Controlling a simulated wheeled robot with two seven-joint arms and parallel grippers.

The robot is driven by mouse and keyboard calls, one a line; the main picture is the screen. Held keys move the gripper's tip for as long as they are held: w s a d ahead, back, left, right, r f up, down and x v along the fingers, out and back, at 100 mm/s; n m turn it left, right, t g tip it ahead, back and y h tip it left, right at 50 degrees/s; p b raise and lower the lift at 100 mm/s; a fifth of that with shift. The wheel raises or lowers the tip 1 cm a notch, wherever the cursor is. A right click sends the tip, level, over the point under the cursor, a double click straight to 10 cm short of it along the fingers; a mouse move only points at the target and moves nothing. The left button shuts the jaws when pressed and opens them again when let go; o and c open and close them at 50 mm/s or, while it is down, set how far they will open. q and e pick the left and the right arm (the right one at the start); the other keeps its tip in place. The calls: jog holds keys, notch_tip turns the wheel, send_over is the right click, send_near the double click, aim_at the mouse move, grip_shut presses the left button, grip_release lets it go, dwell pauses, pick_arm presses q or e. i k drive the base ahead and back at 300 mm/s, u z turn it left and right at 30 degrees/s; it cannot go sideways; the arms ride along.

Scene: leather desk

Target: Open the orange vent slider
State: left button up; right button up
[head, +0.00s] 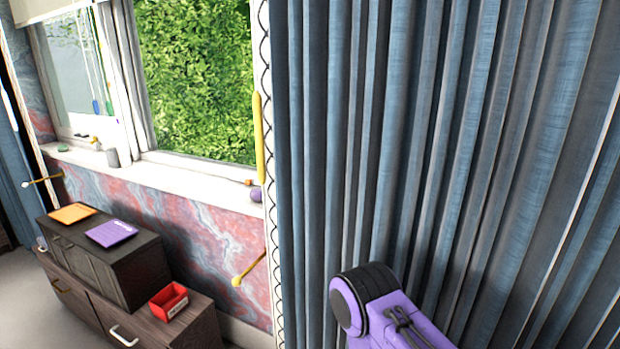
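I cannot make out for certain which thing is the orange vent slider. A small orange piece (248,182) sits at the right end of the white window sill (190,187), beside a purple round object (255,195). It is too small to tell its form or whether it is open. A flat orange item (72,213) lies on top of the dark box-like cabinet. A purple and black link of my own arm shows at the bottom right, in front of the curtain. Neither gripper is in view.
A blue-grey curtain (440,130) fills the right half. A yellow upright bar (259,138) stands at its left edge. A purple flat item (111,233) lies on the dark cabinet (130,270). A red open bin (169,301) stands on the lower wooden cabinet (195,330).

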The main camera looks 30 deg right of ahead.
aim_at(248, 181)
jog(key=u, duration=1.05)
jog(key=i, duration=2.8)
jog(key=z, duration=3.7)
